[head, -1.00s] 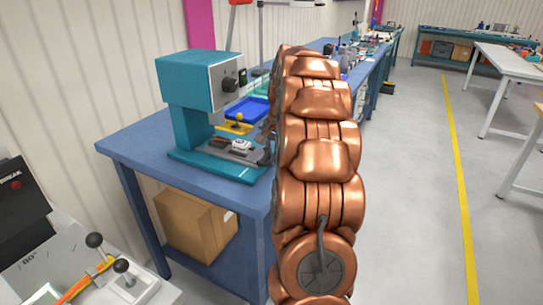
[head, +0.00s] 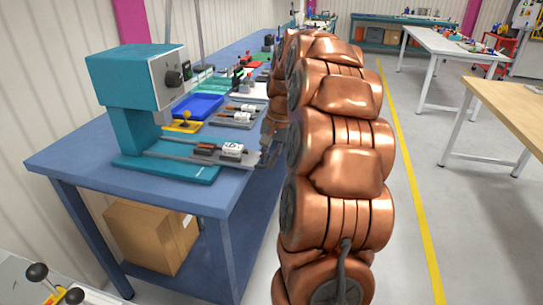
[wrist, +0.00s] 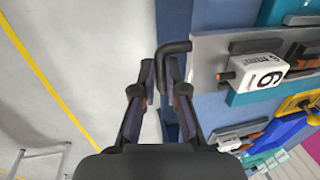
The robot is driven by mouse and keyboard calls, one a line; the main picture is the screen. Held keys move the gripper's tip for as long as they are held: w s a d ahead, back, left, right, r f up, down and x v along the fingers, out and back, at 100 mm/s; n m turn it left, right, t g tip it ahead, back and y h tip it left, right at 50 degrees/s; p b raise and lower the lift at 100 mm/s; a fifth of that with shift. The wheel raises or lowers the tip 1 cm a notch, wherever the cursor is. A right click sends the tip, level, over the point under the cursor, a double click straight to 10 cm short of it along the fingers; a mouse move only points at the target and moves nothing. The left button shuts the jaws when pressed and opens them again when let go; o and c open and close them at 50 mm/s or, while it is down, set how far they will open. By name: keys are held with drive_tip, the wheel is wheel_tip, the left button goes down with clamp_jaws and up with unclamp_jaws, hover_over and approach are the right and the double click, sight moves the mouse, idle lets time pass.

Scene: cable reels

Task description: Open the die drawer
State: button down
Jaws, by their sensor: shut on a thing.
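The die drawer (head: 180,153) is a flat grey slide in the teal press (head: 125,80). It sticks out from the press base toward the right, with a white-and-dark die (head: 232,150) on it. In the wrist view the drawer plate (wrist: 208,62) carries a white block marked 6 or 9 (wrist: 258,76). A dark bent handle (wrist: 166,50) projects from the plate's end. My gripper (wrist: 160,72) is shut on the handle, its fingers on either side of it. In the head view my gripper (head: 268,158) is at the drawer's outer end, partly hidden by my arm.
The press stands on a blue workbench (head: 70,150). Behind it are a blue tray (head: 197,106), a yellow holder (head: 183,124) and further dies (head: 240,112). A cardboard box (head: 150,235) sits below. Open floor with a yellow line (head: 415,190) lies to the right.

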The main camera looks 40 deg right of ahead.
drive_tip(key=c, duration=1.2)
unclamp_jaws()
wheel_tip(320, 180, up, 12)
drive_tip(key=s+d, duration=0.1)
drive_tip(key=s, duration=0.1)
drive_tip(key=shift+d+f, duration=0.1)
